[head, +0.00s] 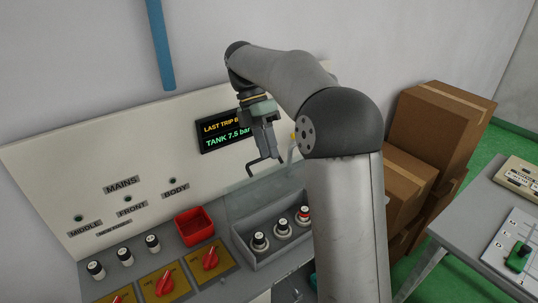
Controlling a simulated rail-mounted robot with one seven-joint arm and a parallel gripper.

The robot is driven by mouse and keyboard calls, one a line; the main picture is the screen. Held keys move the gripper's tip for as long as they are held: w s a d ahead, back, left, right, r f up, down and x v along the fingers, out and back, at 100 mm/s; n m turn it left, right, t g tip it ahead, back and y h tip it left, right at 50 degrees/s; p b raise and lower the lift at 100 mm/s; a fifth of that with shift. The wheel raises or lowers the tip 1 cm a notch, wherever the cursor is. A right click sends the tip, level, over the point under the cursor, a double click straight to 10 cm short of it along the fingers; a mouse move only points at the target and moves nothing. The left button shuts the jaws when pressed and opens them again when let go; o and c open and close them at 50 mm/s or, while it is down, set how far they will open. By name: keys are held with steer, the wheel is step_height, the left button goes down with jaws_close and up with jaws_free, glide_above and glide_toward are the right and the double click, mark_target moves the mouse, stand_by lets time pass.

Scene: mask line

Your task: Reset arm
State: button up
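My arm rises at the right of centre in the head view, bends at the top and reaches back to the left. My gripper (268,163) hangs down in front of the panel, just below the display. Its two thin fingers look spread apart, with nothing visible between them. It is above the grey tray and touches nothing that I can make out. The arm hides part of the panel and display.
The panel (60,160) has a display (222,130). Cardboard boxes (440,125) and a table (470,222) stand right.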

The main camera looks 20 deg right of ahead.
steer(key=shift+s+r, duration=0.25)
steer(key=shift+s, duration=0.25)
steer(key=shift+s+r, duration=0.2)
steer(key=shift+s, duration=0.3)
